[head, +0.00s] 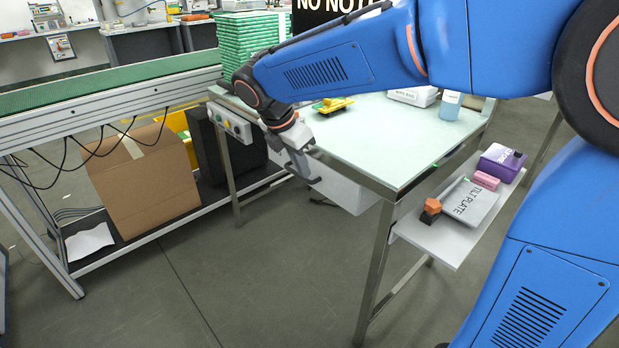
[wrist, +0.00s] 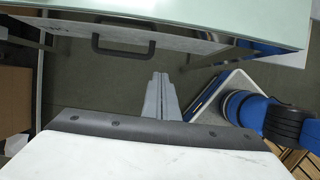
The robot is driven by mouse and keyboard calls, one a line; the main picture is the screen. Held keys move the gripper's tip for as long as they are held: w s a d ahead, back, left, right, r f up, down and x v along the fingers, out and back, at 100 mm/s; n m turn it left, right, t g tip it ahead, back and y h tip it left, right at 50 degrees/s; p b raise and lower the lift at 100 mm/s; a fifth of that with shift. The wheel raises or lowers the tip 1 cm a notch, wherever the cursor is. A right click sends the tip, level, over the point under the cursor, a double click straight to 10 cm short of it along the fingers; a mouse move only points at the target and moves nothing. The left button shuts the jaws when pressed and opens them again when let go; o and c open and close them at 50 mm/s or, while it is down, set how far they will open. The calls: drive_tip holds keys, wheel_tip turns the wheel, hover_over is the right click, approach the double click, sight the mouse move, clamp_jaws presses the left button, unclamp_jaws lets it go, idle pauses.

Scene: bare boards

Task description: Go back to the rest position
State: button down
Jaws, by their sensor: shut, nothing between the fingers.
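My gripper (head: 301,166) is at the end of my blue arm, in front of the left part of the table's near edge in the head view. In the wrist view its fingers (wrist: 161,98) are together and empty, pointing toward a drawer with a dark handle (wrist: 124,38) under the table top. The same pale drawer front (head: 345,187) shows in the head view just right of and below the gripper. I cannot tell whether the gripper touches it.
The pale green table (head: 390,140) holds a yellow-green object (head: 333,105), a box and a bottle (head: 450,106). A side shelf (head: 433,240) carries a plate marked TILT PLATE (head: 470,202), an orange-topped item and a purple bin (head: 502,163). A cardboard box (head: 143,180) stands left. The floor in front is clear.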

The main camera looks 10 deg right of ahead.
drive_tip(key=s+d+m, duration=0.4)
drive_tip(key=s+d+r+m+y, duration=0.1)
drive_tip(key=s+d+m, duration=0.3)
drive_tip(key=d, duration=0.1)
drive_tip(key=s+d+r+m+y, duration=0.1)
drive_tip(key=s+d+m, duration=0.3)
drive_tip(key=d, duration=0.1)
drive_tip(key=shift+s, duration=0.25)
drive_tip(key=s+d+f+m+t, duration=0.1)
drive_tip(key=s+d+f+m, duration=0.2)
drive_tip(key=s+m, duration=0.3)
drive_tip(key=s+d+f+m+t+y, duration=0.1)
drive_tip(key=s+d+f+m, duration=0.2)
drive_tip(key=s+m, duration=0.3)
drive_tip(key=shift+s+f+m+y, duration=0.3)
drive_tip(key=shift+f, duration=0.05)
